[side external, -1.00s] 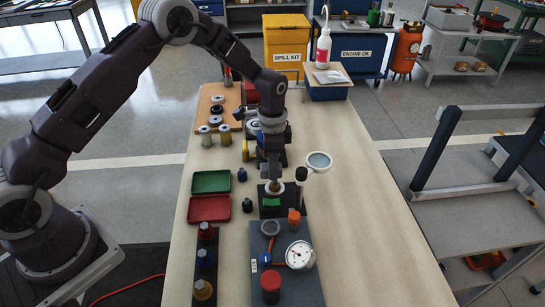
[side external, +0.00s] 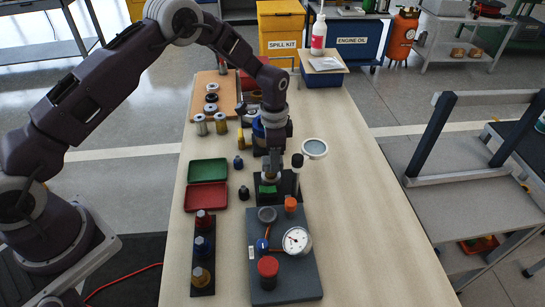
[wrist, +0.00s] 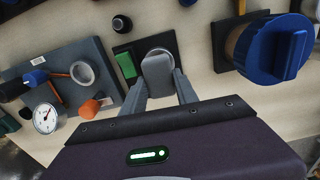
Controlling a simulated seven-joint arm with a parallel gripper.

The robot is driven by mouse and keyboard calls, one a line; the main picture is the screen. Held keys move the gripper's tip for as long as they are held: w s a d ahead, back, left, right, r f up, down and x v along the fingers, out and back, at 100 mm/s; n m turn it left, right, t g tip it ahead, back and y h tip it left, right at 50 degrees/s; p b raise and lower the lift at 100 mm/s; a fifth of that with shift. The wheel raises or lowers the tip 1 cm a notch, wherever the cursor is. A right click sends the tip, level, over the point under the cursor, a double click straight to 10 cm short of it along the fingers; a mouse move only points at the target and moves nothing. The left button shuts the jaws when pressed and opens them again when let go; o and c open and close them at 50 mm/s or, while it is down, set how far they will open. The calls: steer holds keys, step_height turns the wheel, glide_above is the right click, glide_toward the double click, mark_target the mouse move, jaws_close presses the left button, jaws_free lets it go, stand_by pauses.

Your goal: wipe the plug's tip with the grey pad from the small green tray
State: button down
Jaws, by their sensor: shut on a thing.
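My gripper (side external: 271,172) points down over a small black stand (side external: 285,197) with a green block (side external: 267,190) on its near side. In the wrist view the fingers (wrist: 160,88) are shut on a grey rounded piece (wrist: 157,72), which looks like the grey pad. A pale round end (wrist: 155,52) shows at its far edge, above the black stand; this may be the plug. I cannot tell if the pad touches the plug's tip. The small green tray (side external: 208,171) lies to the left and looks empty.
A red tray (side external: 206,197) adjoins the green one. A magnifier (side external: 315,148) stands close to the right of my gripper. A grey plate with a dial gauge (side external: 297,240) lies in front, and a blue-capped part (wrist: 275,48) sits behind. The table's right side is clear.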

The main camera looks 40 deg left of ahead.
steer(key=shift+s+a, duration=0.5)
steer(key=shift+a, duration=0.1)
steer(key=shift+w+d, duration=0.7)
steer(key=shift+d, duration=0.1)
steer(key=shift+s+a, duration=0.65)
steer(key=shift+a, duration=0.05)
steer(key=shift+w+d, duration=0.6)
steer(key=shift+d, duration=0.05)
steer(key=shift+s+a, duration=0.55)
steer(key=shift+a, duration=0.1)
steer(key=shift+s+a+r, duration=0.1)
steer(key=shift+r, duration=4)
